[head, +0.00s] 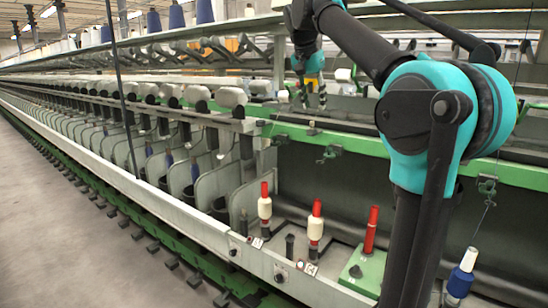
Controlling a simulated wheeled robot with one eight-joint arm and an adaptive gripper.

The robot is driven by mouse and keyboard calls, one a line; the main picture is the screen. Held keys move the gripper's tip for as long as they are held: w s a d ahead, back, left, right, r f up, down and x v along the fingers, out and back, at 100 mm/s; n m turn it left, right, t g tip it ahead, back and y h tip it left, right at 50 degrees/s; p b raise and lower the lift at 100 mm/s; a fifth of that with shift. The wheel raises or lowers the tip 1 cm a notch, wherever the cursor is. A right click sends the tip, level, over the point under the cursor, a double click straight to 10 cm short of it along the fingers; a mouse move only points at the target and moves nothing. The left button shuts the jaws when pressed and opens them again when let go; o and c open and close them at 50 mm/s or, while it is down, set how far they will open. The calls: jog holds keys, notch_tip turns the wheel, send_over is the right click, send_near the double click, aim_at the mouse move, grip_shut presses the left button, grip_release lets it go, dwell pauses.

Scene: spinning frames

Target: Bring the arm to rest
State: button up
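My arm (430,120), black with teal joints, rises from the lower right. It bends at a large teal joint and runs up and left to the top of the picture. Its wrist hangs down beyond the near end of the row of grey rollers. My gripper (313,97) is small in view, pointing down in front of the machine. Its two fingers look apart, with nothing seen between them. The upper end of the arm is partly cut off by the top edge.
A long spinning frame with a green rail (345,142) runs into the distance. Red-topped spindles with white bobbins (316,228) stand low in front. A bare red spindle (371,230) stands on a green block. A blue-and-white bobbin (461,277) is at lower right. Floor (60,220) at left is clear.

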jog(key=s+d+f+n+y, duration=0.1)
jog(key=s+d+f+n, duration=0.15)
jog(key=f, duration=1.05)
jog(key=s+d+f+n, duration=0.15)
jog(key=s+f, duration=0.25)
jog(key=f, duration=0.8)
jog(key=s+d+f+n, duration=0.1)
jog(key=s+f, duration=0.8)
jog(key=f, duration=0.2)
jog(key=s+d+f+n+y, duration=0.1)
jog(key=s+d+f, duration=0.1)
jog(key=s+f, duration=0.8)
notch_tip(320, 180, down, 3)
jog(key=shift+s+r+n+t+y, duration=0.2)
jog(key=shift+n+t+y, duration=0.1)
jog(key=shift+n, duration=0.1)
